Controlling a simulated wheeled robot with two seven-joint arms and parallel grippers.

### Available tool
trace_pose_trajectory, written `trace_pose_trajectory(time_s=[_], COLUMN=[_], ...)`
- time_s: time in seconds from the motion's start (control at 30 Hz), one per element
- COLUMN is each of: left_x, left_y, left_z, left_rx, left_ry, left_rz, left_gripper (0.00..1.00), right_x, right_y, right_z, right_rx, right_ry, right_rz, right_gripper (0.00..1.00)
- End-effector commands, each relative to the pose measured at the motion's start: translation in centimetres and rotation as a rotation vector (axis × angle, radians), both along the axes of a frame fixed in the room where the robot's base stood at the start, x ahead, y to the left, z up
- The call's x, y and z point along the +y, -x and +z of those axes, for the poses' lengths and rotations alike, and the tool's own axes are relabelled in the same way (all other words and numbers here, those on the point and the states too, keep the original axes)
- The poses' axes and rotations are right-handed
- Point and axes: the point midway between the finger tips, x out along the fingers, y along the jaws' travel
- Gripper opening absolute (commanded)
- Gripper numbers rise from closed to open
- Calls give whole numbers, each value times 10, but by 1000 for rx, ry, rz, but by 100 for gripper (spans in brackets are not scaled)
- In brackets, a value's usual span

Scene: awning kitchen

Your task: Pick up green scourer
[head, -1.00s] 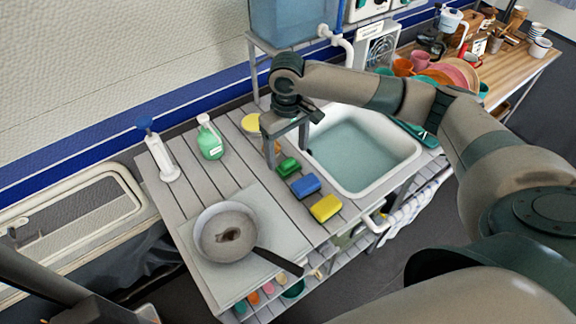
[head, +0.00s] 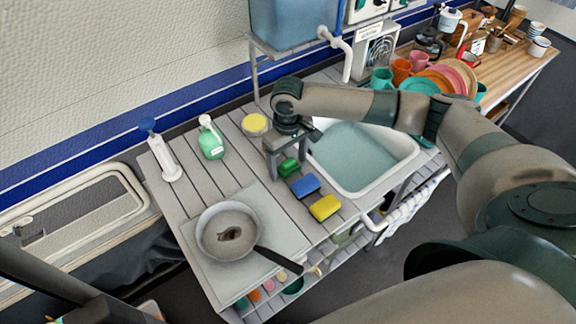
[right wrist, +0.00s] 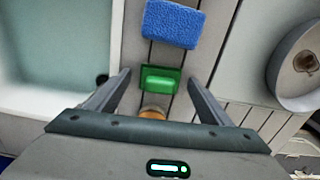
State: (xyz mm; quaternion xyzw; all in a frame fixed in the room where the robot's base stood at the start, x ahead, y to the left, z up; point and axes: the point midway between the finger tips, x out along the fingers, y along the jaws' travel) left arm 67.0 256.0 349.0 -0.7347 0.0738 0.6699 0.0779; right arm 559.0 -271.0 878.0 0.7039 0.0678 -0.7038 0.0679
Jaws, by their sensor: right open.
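The green scourer (head: 288,168) lies on the slatted counter left of the sink, above the blue sponge in the row. My right gripper (head: 286,166) is open and pointed down over it. In the right wrist view, the green scourer (right wrist: 160,78) sits between the two spread fingertips (right wrist: 160,76), with a gap on each side. Its exact height against the fingertips is hard to tell. My left gripper is not in view.
A blue sponge (head: 305,186) and a yellow sponge (head: 325,207) lie close by. The sink (head: 399,166) is to the right. A green bottle (head: 211,142), a yellow-topped round item (head: 254,124) and a frying pan (head: 222,245) stand on the counter.

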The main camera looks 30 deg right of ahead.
Motion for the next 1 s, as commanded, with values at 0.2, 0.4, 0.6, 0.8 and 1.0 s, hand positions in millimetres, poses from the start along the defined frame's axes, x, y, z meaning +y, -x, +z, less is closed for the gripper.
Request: trace_pose_trajectory(time_s=[0.2,0.4,0.6,0.8,1.0], left_x=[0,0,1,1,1], left_y=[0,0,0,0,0], left_z=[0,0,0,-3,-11], left_rx=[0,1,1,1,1], left_ry=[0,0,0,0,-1], left_rz=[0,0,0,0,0], left_gripper=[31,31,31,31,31], right_x=[0,0,0,0,0], right_y=[0,0,0,-1,-1], right_z=[0,1,1,5,25], right_rx=[0,0,0,-1,-3], right_ry=[0,0,0,1,-1], right_rz=[0,-1,-1,-1,-1], right_gripper=[66,30,30,30,30])
